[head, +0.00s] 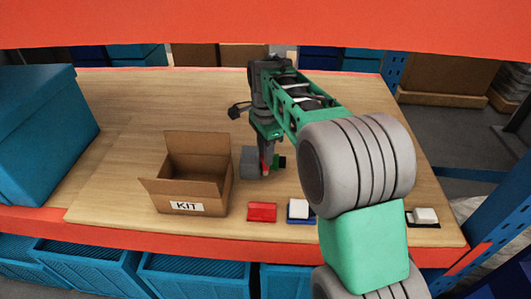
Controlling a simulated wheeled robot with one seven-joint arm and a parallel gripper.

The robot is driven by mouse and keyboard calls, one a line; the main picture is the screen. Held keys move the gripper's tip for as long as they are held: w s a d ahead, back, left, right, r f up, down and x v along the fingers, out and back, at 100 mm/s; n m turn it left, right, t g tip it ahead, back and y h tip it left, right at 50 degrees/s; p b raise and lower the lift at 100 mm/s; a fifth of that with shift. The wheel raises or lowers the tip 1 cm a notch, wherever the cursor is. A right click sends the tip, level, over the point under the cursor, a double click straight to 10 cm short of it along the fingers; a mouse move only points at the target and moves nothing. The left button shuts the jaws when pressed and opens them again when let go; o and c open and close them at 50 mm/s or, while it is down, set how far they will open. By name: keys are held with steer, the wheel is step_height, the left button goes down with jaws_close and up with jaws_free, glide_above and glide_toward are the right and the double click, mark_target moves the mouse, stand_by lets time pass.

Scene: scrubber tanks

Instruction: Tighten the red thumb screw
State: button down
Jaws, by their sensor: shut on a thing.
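My gripper (265,157) points down over the wooden table, right of the open cardboard box. It is shut on a small red part at its tips, which looks like the red thumb screw (264,168). The fingers and arm hide most of the screw. A grey block (249,162) stands at the screw's left, and a small green and black piece (279,161) shows at its right. I cannot tell from this view how deep the screw sits or whether the grey block and the green piece are one fixture.
A cardboard box marked KIT (186,207) stands open at the left. A red block (262,212), a blue and white item (299,210) and a white item on a black base (424,216) lie near the front edge. A teal bin (40,125) is far left. The table's back left is clear.

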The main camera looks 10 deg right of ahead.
steer(key=m, duration=0.4)
steer(key=shift+m, duration=0.3)
steer(key=m, duration=0.4)
steer(key=shift+m, duration=0.4)
steer(key=c, duration=1.2)
jaws_free()
step_height(320, 180, up, 8)
steer(key=shift+f+b, duration=0.1)
steer(key=shift+b, duration=0.3)
